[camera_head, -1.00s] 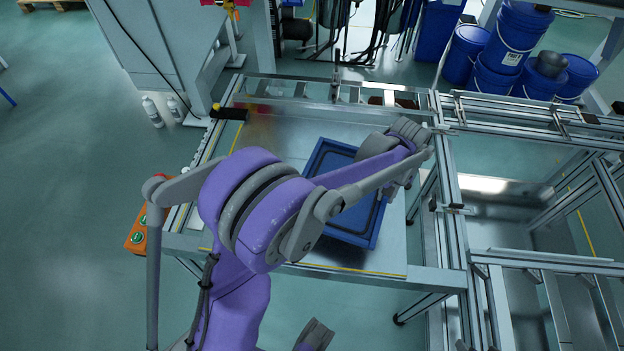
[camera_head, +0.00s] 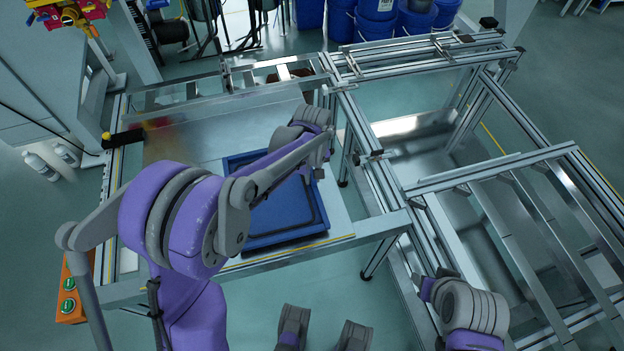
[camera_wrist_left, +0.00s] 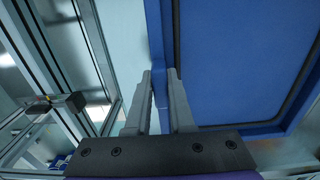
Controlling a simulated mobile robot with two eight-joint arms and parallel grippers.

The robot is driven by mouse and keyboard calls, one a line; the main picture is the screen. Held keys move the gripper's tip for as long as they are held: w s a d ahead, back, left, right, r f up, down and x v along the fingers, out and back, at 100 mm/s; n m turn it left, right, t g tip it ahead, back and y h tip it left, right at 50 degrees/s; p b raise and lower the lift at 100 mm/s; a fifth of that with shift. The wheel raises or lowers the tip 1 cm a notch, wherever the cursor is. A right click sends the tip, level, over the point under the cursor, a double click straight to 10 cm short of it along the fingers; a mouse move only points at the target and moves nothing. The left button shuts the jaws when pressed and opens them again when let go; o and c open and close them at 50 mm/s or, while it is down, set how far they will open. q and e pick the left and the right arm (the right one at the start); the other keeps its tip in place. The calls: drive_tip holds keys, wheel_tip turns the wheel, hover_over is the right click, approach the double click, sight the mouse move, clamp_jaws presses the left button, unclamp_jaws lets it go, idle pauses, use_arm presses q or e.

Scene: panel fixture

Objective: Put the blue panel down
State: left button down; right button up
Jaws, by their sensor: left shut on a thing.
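The blue panel (camera_head: 290,208) is a flat rectangle with a raised rim and a dark inner line. It lies level over the right part of the worktable; whether its underside touches the top cannot be told. My left arm crosses above it and hides part of it. My left gripper (camera_wrist_left: 163,75) is shut on the panel's rim in the left wrist view, one finger on each side; the panel (camera_wrist_left: 240,60) extends to the right there. In the head view its fingers are hidden by the wrist. Part of my right arm shows at bottom right, its jaws not discernible.
The worktable (camera_head: 190,140) has bare surface left of and behind the panel. An aluminium profile frame (camera_head: 365,150) stands along its right side. A black bar with a yellow end (camera_head: 122,138) is at the left edge. An orange button box (camera_head: 72,290) sits at front left.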

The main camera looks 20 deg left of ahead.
use_arm(q)
wheel_tip(320, 180, down, 2)
drive_tip(key=shift+f, duration=0.1)
drive_tip(key=shift+f, duration=0.1)
drive_tip(key=c, duration=0.8)
unclamp_jaws()
